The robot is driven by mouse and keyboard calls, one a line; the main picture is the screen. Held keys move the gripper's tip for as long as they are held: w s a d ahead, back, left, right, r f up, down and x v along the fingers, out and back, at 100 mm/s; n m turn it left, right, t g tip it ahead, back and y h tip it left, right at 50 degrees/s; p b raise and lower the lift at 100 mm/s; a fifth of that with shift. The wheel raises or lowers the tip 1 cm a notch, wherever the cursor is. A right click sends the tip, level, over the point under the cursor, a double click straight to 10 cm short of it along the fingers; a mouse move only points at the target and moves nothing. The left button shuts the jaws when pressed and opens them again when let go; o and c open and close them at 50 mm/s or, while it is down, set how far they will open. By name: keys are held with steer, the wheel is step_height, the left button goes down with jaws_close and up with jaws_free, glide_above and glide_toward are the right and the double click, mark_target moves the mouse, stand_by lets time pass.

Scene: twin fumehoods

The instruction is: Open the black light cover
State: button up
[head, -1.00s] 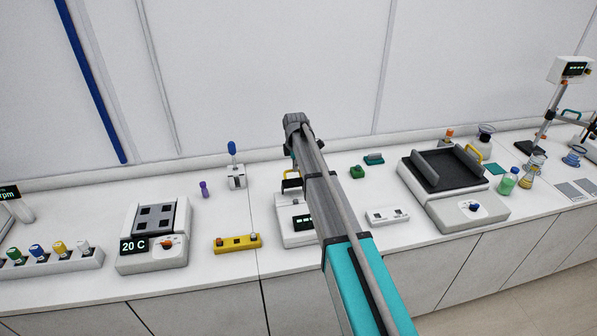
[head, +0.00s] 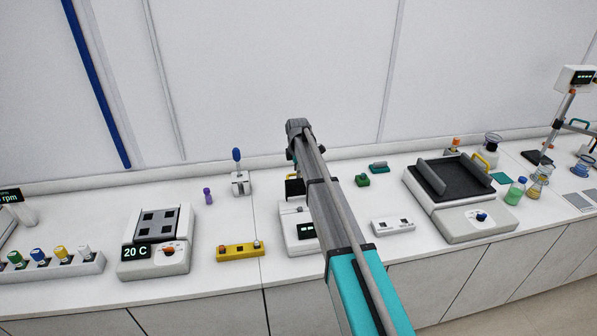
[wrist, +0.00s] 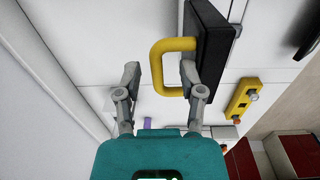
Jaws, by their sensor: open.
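The black cover (head: 294,188) is at the back of a white instrument (head: 298,240) with a small display; my arm hides much of both in the head view. In the wrist view the black cover (wrist: 209,42) is at upper right, with a yellow loop handle (wrist: 158,60) on its left side. My gripper (wrist: 159,72) is open. The handle's outer bar appears between its two fingers, and the right finger overlaps the loop's opening. I cannot tell whether a finger touches the handle. In the head view my gripper's fingertips are not clearly seen.
A yellow block (head: 240,252) and a heater reading 20 C (head: 155,245) stand left of the instrument. A white stand with a blue-topped lever (head: 239,180) is behind. A white block (head: 393,225) and a black-topped shaker (head: 462,200) are to the right. The wall closes the back.

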steer(key=shift+w+d+r, duration=0.1)
steer(key=w+a+r+p, duration=0.1)
steer(key=w+r+p, duration=0.8)
steer(key=w, duration=0.3)
steer(key=shift+w+a, duration=0.3)
steer(key=shift+w, duration=0.05)
stand_by(1.8)
stand_by(0.4)
steer(key=shift+s+d, duration=0.1)
steer(key=shift+s, duration=0.2)
steer(key=c, duration=0.5)
steer(key=s+d+f+m+b, duration=0.2)
steer(key=s+m, duration=0.1)
steer(key=s, duration=0.6)
steer(key=s+d+f+m+b, duration=0.3)
steer(key=s, duration=0.7)
steer(key=s+d+f+m+b, duration=0.2)
steer(key=s+m, duration=0.2)
steer(key=s, duration=0.5)
steer(key=shift+s+d+f+b, duration=0.25)
steer(key=shift+d+f+b, duration=0.05)
steer(key=shift+d+f, duration=0.05)
jaws_close()
steer(key=s+d+f+m+b, duration=0.2)
steer(key=s+m, duration=0.2)
steer(key=s, duration=0.8)
steer(key=s+d+f+m+b, duration=0.2)
steer(key=s+m, duration=0.3)
steer(key=s, duration=0.7)
steer(key=shift+f+b, duration=0.8)
